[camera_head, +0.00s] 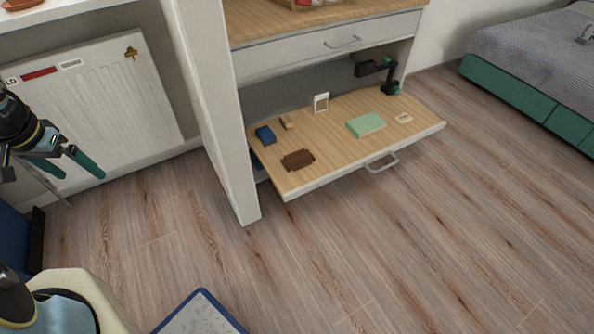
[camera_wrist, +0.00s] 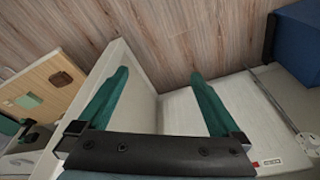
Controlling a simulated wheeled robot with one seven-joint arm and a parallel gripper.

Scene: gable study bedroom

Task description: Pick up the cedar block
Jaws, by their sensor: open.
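A small tan wooden block (camera_head: 287,121), which looks like the cedar block, sits on the pull-out shelf (camera_head: 330,137) near its back left, between a blue item and a white framed card. I cannot pick the block out in the wrist view. My gripper (camera_head: 82,177) is at the far left of the head view, in front of the white radiator and well away from the shelf. In the wrist view my gripper (camera_wrist: 160,75) shows two green fingers spread apart with nothing between them.
The shelf also holds a blue item (camera_head: 265,135), a brown item (camera_head: 298,159), a white card (camera_head: 321,103), a green box (camera_head: 366,124), a small cream item (camera_head: 403,118) and a black lamp (camera_head: 389,80). A white upright panel (camera_head: 212,120) stands between gripper and shelf.

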